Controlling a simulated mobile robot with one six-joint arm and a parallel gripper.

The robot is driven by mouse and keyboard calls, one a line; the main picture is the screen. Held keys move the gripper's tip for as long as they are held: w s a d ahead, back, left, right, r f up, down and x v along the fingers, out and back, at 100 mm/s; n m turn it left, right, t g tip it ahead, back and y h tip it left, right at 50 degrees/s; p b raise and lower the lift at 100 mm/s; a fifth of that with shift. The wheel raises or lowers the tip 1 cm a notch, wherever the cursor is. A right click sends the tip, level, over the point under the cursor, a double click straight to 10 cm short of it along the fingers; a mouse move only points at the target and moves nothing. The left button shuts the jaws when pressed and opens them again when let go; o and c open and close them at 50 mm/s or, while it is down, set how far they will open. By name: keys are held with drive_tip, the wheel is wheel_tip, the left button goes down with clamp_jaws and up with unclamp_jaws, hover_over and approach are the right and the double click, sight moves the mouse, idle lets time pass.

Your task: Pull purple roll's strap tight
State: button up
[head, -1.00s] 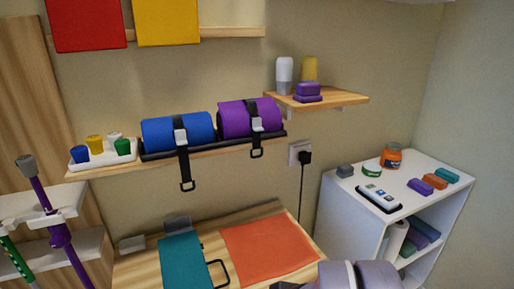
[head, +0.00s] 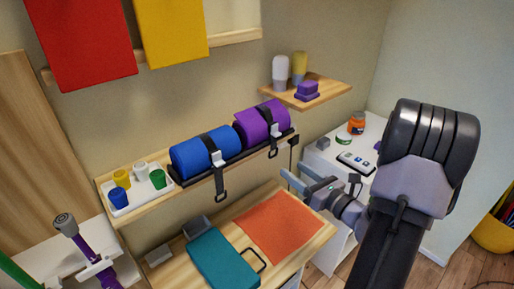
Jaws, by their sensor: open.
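The purple roll (head: 261,122) lies in a black cradle on the wooden wall shelf, to the right of the blue roll (head: 203,151). A black strap with a pale buckle (head: 264,113) runs over the purple roll, and its short end with a loop (head: 272,150) hangs at the shelf's front. The blue roll's strap (head: 221,186) hangs lower. My gripper (head: 288,178) is open and empty, below and slightly right of the purple roll's strap loop, apart from it in the picture.
A tray of small cups (head: 136,190) stands at the shelf's left end. Below are a teal case (head: 222,262) and an orange mat (head: 284,224) on a wooden bench. A small shelf (head: 313,96) holds bottles and purple blocks. A white cabinet (head: 372,129) stands behind my arm.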

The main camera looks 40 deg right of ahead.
sight(273, 149)
drive_tip(key=w+a, duration=0.1)
drive_tip(key=w, duration=1.2)
drive_tip(key=shift+b, duration=0.45)
clamp_jaws()
idle(0.4)
